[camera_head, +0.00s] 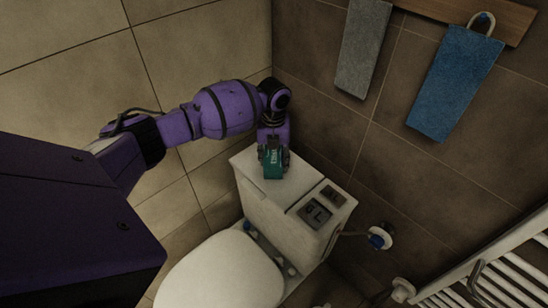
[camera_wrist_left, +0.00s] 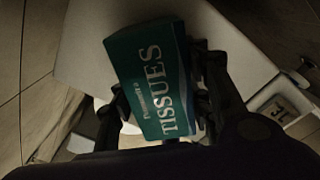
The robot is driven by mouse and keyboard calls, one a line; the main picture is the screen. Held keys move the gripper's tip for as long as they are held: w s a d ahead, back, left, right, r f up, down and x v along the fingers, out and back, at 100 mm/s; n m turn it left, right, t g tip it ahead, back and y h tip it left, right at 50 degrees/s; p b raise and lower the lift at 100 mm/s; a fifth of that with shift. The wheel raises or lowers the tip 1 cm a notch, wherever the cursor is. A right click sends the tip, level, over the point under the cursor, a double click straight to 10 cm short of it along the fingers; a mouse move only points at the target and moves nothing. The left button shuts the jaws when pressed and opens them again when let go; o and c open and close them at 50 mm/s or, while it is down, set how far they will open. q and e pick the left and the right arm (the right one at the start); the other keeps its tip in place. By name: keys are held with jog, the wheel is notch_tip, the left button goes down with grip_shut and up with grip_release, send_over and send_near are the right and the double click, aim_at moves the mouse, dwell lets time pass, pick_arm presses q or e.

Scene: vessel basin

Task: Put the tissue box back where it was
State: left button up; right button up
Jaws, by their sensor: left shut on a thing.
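The tissue box (camera_head: 272,165) is a small teal box with white lettering. My left gripper (camera_head: 273,150) is shut on it, pointing down over the left part of the toilet's cistern lid (camera_head: 250,165). In the left wrist view the tissue box (camera_wrist_left: 150,80) shows its "TISSUES" face, with the fingers of my left gripper (camera_wrist_left: 155,115) on either side of it. The white cistern top (camera_wrist_left: 235,50) lies behind the box there. I cannot tell whether the box touches the lid. My right gripper is not in view.
Two dark plates (camera_head: 316,215) sit on the right part of the cistern top. The toilet lid (camera_head: 222,272) is closed in front. A grey towel (camera_head: 364,45) and a blue towel (camera_head: 455,82) hang on the wall. A white radiator (camera_head: 495,280) stands at right.

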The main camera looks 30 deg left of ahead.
aim_at(274, 152)
pick_arm(q)
jog(key=shift+r, duration=0.1)
jog(key=o, duration=1.2)
jog(key=shift+f, duration=0.2)
jog(key=shift+r, duration=0.6)
notch_tip(274, 152, up, 10)
jog(key=shift+r, duration=0.65)
